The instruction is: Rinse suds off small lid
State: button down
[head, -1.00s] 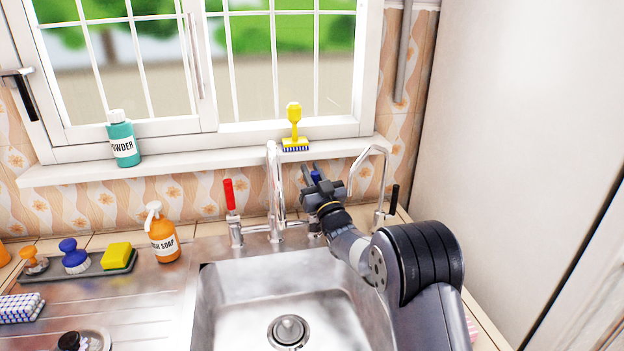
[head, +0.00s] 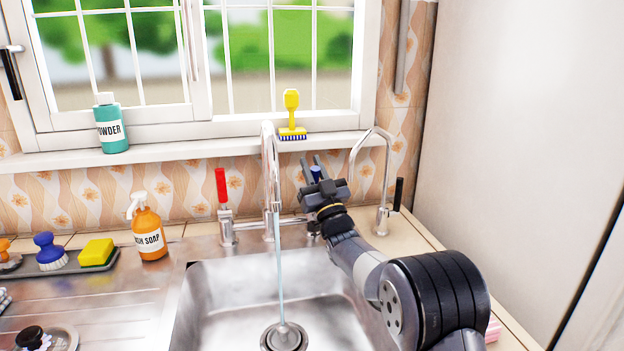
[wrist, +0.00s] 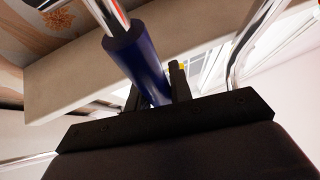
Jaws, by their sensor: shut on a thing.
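My gripper (head: 312,168) is shut on the blue tap handle (head: 316,174) at the right of the main tap (head: 268,165). In the wrist view the blue handle (wrist: 138,62) stands between my fingers. A thin stream of water (head: 280,270) falls from the tap spout toward the drain (head: 284,337) in the sink (head: 222,283). The small lid (head: 63,338), with a black knob and white suds, lies on the drainboard at the lower left, partly cut off by the frame edge.
The red tap handle (head: 222,188) stands left of the spout, and a second thin tap (head: 386,175) stands to the right. A soap bottle (head: 149,230), a yellow sponge (head: 97,251) and a blue brush (head: 49,250) are on the left. The sink basin is empty.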

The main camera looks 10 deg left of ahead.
jog(key=shift+s+r, duration=0.1)
dwell(0.3)
jog(key=c, duration=1.3)
grip_release()
jog(key=b+v, duration=0.1)
jog(key=v, duration=1)
jog(key=shift+b, duration=0.3)
jog(key=shift+a, duration=0.1)
jog(key=p+x, duration=0.2)
jog(key=x, duration=0.9)
